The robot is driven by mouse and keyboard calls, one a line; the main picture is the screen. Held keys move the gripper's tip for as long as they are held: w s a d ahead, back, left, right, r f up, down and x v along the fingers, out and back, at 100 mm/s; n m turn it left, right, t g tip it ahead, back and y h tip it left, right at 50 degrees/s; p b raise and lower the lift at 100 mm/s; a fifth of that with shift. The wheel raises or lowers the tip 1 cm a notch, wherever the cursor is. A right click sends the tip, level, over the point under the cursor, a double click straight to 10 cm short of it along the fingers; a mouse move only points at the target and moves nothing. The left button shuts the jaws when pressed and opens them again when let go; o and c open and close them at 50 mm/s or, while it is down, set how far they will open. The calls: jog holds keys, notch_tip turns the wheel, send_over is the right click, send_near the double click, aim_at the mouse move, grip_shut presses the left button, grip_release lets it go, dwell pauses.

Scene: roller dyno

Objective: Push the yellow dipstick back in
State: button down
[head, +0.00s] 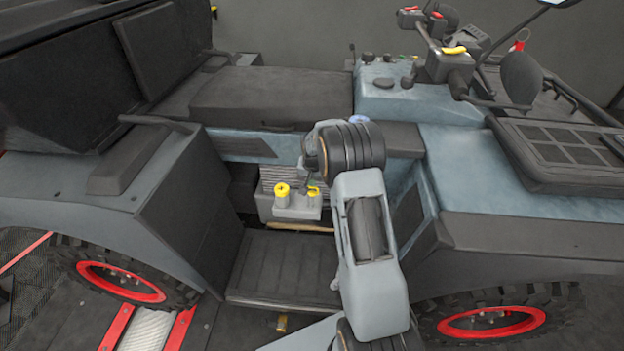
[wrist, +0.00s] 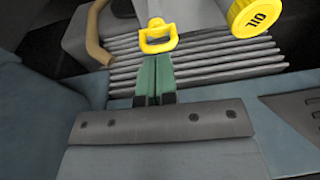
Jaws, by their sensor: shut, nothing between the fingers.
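The yellow dipstick handle (wrist: 157,40), a ring-like loop, shows at the top middle of the wrist view, just beyond my fingertips. In the head view a small yellow bit of the dipstick (head: 314,189) shows on the grey engine block, partly hidden by my gripper. My gripper (wrist: 153,60) is shut and empty, its two green fingers pressed together. The fingertips point at the handle's near side; I cannot tell whether they touch it. The dipstick's shaft and its depth in the tube are hidden.
A yellow oil cap (wrist: 255,17) stands beside the dipstick; it also shows in the head view (head: 282,190). Grey ribbed fins (wrist: 200,65) lie under the fingers. The recess is bounded by a dark side panel (head: 190,215) and a footplate (head: 282,265).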

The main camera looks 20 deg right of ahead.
jog(key=d+v, duration=0.1)
jog(key=v, duration=1.1)
jog(key=s+a+r+n+p, duration=0.2)
jog(key=s+a+r+p, duration=0.1)
jog(key=s, duration=0.6)
jog(key=s+a+r+n+p, duration=0.2)
jog(key=s+a+r+p, duration=0.1)
jog(key=s+a+r, duration=0.2)
jog(key=s+a+r+n+t+p, duration=0.1)
jog(key=s+a+r, duration=0.3)
jog(key=s, duration=0.9)
notch_tip(320, 180, up, 3)
jog(key=shift+a+r+n+y+p, duration=0.15)
jog(key=shift+a+n+y+p, duration=0.3)
jog(key=shift+p, duration=0.45)
jog(key=shift+d, duration=0.1)
